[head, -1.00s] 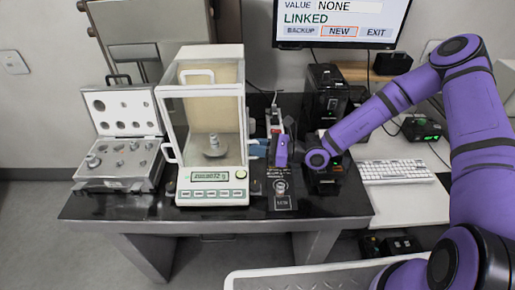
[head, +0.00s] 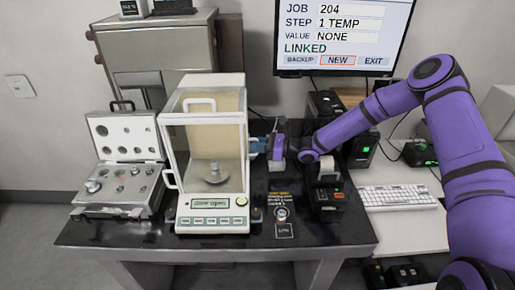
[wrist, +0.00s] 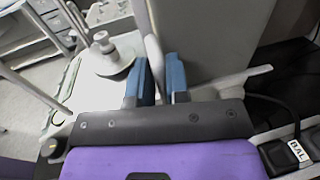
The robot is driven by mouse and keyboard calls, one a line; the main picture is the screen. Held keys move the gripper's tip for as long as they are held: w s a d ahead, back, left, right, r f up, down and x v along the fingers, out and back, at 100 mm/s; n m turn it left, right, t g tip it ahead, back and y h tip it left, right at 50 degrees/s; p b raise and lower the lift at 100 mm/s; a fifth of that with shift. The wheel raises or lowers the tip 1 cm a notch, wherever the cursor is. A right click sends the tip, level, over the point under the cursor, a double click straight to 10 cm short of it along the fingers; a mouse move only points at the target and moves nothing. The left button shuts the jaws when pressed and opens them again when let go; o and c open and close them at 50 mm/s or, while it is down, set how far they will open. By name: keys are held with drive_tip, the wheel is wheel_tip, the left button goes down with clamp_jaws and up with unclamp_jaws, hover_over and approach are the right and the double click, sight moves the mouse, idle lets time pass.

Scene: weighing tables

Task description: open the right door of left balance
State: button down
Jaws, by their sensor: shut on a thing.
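The balance (head: 183,215) stands on the dark table, a glass case with a white top and base. Its display (head: 211,202) reads "door open". A metal weight stands on its round pan (head: 214,179). My gripper (head: 258,146) is at the balance's right side, towards the back. In the wrist view, my gripper's blue fingertips (wrist: 158,80) are shut on the pale upright handle of the right door (wrist: 153,55). The pan and weight (wrist: 106,48) show beyond the fingers. How wide the gap at the door is, I cannot tell.
An open case of weights (head: 122,180) stands left of the balance. A black printer (head: 326,185) stands to the right, close under my arm, with a keyboard (head: 398,196) further right. A monitor (head: 343,35) hangs behind. A grey cabinet (head: 155,60) stands at the back left.

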drive_tip(key=c, duration=1.2)
unclamp_jaws()
drive_tip(key=v, duration=1)
drive_tip(key=shift+s+d, duration=0.2)
drive_tip(key=shift+d, duration=0.15)
